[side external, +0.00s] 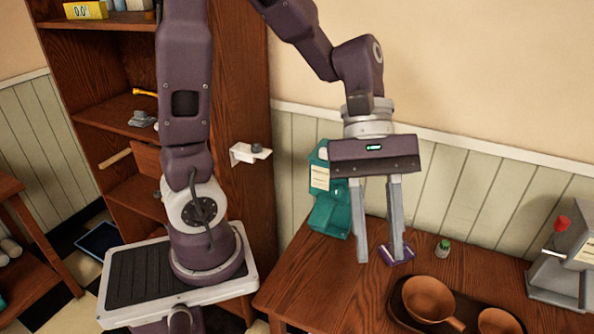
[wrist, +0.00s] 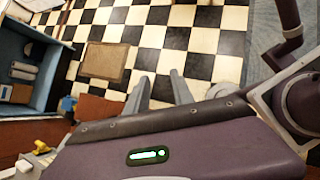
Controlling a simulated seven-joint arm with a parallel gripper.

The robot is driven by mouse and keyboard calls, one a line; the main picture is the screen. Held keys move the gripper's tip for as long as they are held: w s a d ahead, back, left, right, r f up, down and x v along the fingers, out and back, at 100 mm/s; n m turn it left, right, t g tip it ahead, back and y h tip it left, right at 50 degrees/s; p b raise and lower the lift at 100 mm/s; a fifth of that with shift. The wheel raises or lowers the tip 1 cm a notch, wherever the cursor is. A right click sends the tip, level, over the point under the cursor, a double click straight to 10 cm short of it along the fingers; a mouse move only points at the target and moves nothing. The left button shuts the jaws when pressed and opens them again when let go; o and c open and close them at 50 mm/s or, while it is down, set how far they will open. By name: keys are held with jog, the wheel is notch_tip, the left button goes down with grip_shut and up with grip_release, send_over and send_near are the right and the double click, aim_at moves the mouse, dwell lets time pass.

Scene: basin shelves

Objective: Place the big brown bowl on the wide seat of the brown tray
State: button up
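The big brown bowl (side external: 428,296) is at the lower right of the side external view, with a handle-like piece at its lower right. It appears over the left part of the dark brown tray (side external: 397,312), which is partly cut off by the bottom edge. I cannot tell whether it rests in a seat. A smaller brown bowl (side external: 496,322) is to its right. My gripper (side external: 380,254) is open and empty, pointing down, to the upper left of the big bowl. In the wrist view, my gripper (wrist: 160,86) has its fingers apart, with only floor visible beyond.
A teal container (side external: 330,210) stands left of my gripper on the wooden table (side external: 300,275). A purple item (side external: 398,256) lies near the fingertips, and a small green-capped jar (side external: 443,248) stands right of it. A grey machine (side external: 560,270) with a red knob is at the right edge.

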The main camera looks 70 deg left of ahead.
jog(key=s+a+r+m+t+y, duration=0.4)
jog(key=s+a+m+t+y, duration=0.3)
jog(key=a+m, duration=0.4)
jog(key=shift+a+m+y, duration=0.35)
jog(key=shift+m+y, duration=0.05)
jog(key=shift+m, duration=0.7)
